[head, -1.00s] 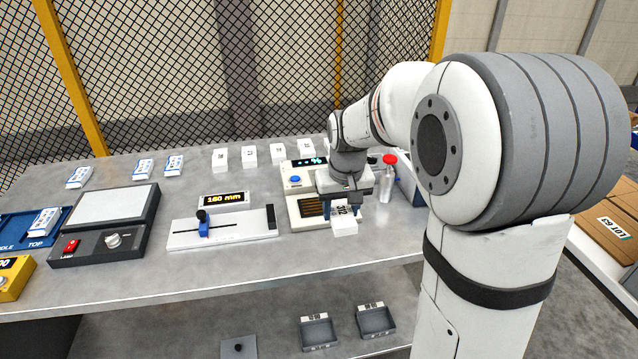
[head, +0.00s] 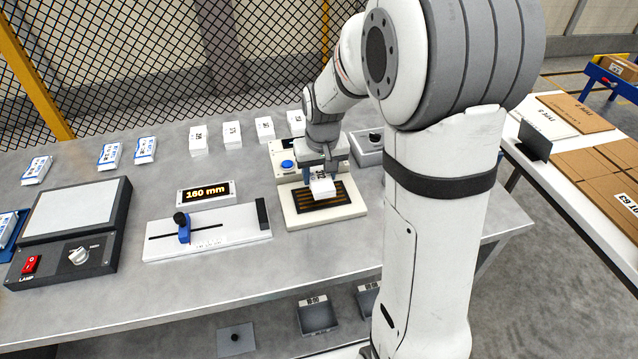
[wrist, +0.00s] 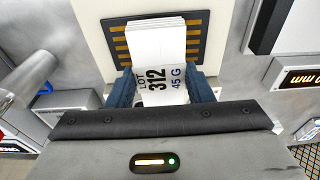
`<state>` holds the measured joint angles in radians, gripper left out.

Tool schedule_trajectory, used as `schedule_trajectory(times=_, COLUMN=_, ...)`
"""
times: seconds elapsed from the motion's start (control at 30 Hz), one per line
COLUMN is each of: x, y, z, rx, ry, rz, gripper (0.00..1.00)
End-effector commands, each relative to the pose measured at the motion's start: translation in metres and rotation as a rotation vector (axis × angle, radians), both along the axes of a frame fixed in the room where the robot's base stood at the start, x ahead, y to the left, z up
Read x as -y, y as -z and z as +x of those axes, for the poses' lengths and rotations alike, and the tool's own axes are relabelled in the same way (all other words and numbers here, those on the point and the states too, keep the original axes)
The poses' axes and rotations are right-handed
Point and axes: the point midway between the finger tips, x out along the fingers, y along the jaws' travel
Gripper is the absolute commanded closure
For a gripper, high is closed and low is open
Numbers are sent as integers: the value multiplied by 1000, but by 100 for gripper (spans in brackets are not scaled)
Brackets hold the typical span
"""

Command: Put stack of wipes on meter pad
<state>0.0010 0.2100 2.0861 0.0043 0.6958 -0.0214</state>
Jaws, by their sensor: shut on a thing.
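The stack of wipes (head: 322,188) is a small white block. In the wrist view the stack (wrist: 158,45) shows a label reading "LOT 312 45 G". My gripper (head: 320,178) is shut on it, with a blue finger on each side; the fingers also show in the wrist view (wrist: 162,90). The meter pad (head: 303,206) is a black plate with orange bars on a cream meter (head: 290,218). The stack is over the pad. I cannot tell whether it touches the pad. The meter's display is mostly hidden behind my arm.
A slide gauge reading 160 mm (head: 245,236) stands left of the meter, and a lamp box (head: 68,215) farther left. Several white stacks (head: 232,135) and blue-white packs (head: 145,150) line the back. A grey box (head: 366,148) is right of the meter. The table front is clear.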

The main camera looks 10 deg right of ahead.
Motion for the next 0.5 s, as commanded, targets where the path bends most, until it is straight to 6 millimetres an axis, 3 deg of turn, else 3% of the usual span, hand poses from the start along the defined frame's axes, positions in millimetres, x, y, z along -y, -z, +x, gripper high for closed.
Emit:
schedule_trajectory(times=0.3, x=5, y=38, z=0, rx=-2, ry=11, rz=1, gripper=77)
schedule_trajectory(times=0.5, x=6, y=41, z=0, rx=1, ry=13, rz=0, gripper=77)
